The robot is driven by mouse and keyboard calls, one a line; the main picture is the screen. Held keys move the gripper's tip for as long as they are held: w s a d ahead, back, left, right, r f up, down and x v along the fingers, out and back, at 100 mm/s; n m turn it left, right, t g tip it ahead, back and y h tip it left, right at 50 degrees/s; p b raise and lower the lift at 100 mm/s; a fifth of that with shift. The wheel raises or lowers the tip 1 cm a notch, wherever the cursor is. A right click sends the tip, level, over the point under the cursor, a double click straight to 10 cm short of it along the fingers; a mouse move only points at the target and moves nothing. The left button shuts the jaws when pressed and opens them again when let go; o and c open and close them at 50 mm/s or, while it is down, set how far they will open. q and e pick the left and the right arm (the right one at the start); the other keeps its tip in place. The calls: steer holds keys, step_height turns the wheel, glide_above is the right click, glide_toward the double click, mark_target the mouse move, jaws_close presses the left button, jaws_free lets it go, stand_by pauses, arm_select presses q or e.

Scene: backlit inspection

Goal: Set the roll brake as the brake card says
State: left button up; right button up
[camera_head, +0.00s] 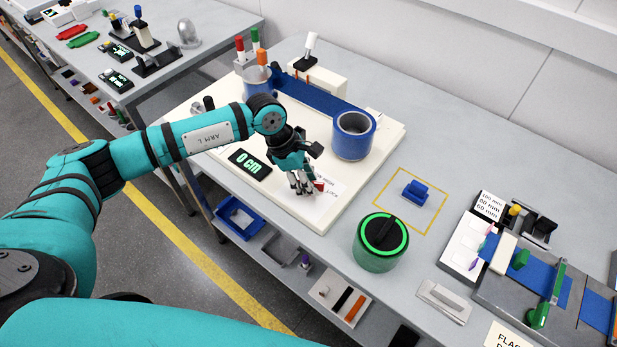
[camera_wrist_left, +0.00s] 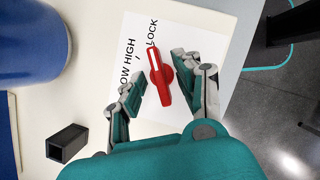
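The roll brake is a red pointer knob (camera_wrist_left: 161,78) on a white label plate (camera_wrist_left: 190,40). In the left wrist view the plate reads LOW, HIGH and LOCK. The knob's narrow end, with a white line, lies beside the start of LOCK. In the head view a bit of the red knob (camera_head: 319,185) shows beside my left gripper (camera_head: 300,184). In the left wrist view my left gripper (camera_wrist_left: 157,76) is open, one finger on each side of the knob, with visible gaps. I cannot make out a brake card for certain. My right gripper is not in view.
A display reading 0 cm (camera_head: 250,163), a blue roll (camera_head: 354,136) and a blue web (camera_head: 322,98) are on the cream base (camera_head: 330,215). A dark square tube (camera_wrist_left: 67,143) stands near the gripper.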

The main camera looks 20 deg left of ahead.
arm_select(q)
steer(key=shift+c, duration=0.4)
jaws_close()
steer(key=shift+n, duration=0.4)
steer(key=n+b, duration=0.1)
steer(key=n+t+b, duration=0.1)
steer(key=n, duration=0.1)
steer(key=shift+s+f+n+t, duration=0.1)
steer(key=shift+f+n+t, duration=0.05)
steer(key=shift+n+t, duration=0.15)
steer(key=n+t+y+b, duration=0.1)
steer(key=n+b, duration=0.1)
steer(key=shift+d+n, duration=0.1)
steer(key=shift+n, duration=0.2)
steer(key=n+y+b, duration=0.1)
steer(key=n+b, duration=0.1)
steer(key=n+t+y+b, duration=0.1)
steer(key=n+b, duration=0.1)
steer(key=n, duration=0.1)
steer(key=shift+d, duration=0.15)
steer(key=shift+s+n+y+b, duration=0.1)
steer(key=shift+n+y+b, duration=0.5)
steer(key=shift+n+b, duration=1)
steer(key=shift+r+n, duration=0.2)
steer(key=shift+n, duration=0.2)
